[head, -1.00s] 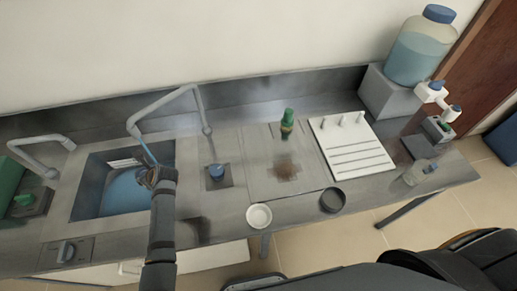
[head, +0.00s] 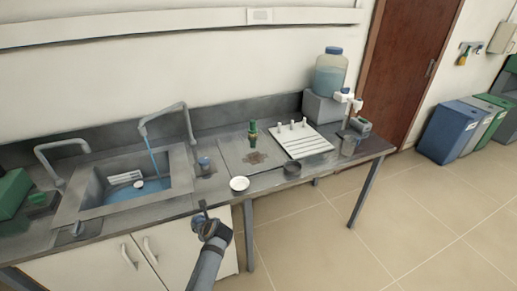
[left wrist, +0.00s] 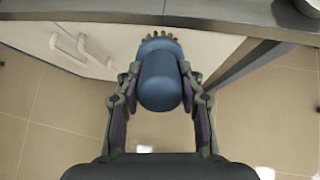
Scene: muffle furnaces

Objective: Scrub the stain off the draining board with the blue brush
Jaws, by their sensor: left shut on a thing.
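My left gripper (head: 208,222) is in front of the counter's front edge, left of the white dish. In the left wrist view the same gripper (left wrist: 159,95) is shut on the blue brush (left wrist: 160,80), whose brown bristles point away from my wrist. The brush is clear of the counter, with cupboard doors and floor behind it. The draining board (head: 232,152) is a grey panel right of the sink. A brown stain (head: 256,158) lies on it, apart from the brush. My right gripper is not in view.
A green bottle-like item (head: 253,135) stands behind the stain. A white pegged rack (head: 305,144) is to its right. A white dish (head: 239,184) and a dark dish (head: 292,169) sit near the front edge. The sink (head: 92,200) holds water under a running tap (head: 166,115).

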